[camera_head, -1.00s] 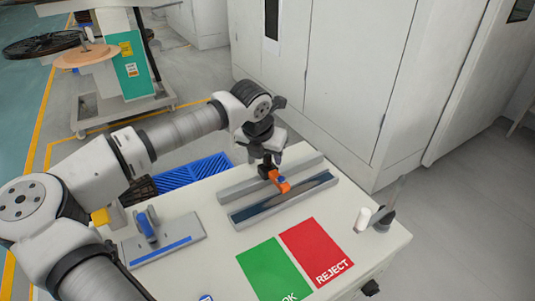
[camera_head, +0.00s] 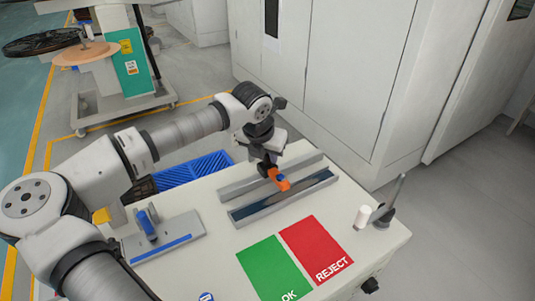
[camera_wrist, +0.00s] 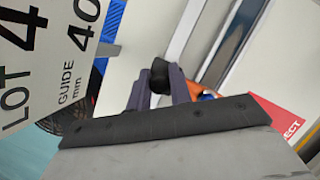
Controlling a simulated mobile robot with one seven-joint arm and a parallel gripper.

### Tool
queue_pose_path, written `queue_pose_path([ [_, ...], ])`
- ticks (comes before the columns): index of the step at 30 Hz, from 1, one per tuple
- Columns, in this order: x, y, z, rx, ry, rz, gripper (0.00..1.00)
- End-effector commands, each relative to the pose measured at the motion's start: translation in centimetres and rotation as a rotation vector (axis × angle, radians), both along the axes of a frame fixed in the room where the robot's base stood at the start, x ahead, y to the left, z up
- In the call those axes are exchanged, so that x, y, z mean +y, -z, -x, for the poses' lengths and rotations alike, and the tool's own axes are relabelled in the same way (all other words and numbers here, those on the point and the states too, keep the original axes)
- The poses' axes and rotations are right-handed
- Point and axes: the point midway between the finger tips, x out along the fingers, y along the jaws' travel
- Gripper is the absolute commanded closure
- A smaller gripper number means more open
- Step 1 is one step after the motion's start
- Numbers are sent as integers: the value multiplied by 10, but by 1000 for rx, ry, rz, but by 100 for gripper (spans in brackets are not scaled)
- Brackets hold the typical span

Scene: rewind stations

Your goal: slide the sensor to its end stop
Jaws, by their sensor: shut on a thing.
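The sensor is the small orange piece (camera_head: 279,180) on the grey rail fixture (camera_head: 290,199) on the white table. It sits about mid-length on the fixture, over the dark strip between the rails. My gripper (camera_head: 267,166) reaches down from above and is shut on the sensor's dark upper part. In the wrist view the orange sensor (camera_wrist: 205,95) shows partly beside a dark finger, with the rail behind it. Much of the sensor is hidden by the gripper. I cannot make out the end stop.
Green OK (camera_head: 272,268) and red REJECT (camera_head: 317,248) mats lie in front of the fixture. A grey plate with a blue handle (camera_head: 148,228) is at left. A white cylinder (camera_head: 362,217) and dark stand (camera_head: 384,214) are at right. A white cabinet (camera_head: 320,80) rises behind.

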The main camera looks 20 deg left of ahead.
Motion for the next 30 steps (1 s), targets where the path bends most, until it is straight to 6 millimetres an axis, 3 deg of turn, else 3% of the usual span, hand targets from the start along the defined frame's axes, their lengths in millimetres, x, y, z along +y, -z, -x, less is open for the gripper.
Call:
queue_pose_path([
  [16,77,3,77,0,-4,0,100],
  [29,85,0,86,6,-3,-2,100],
  [30,85,0,86,6,-3,-2,75],
])
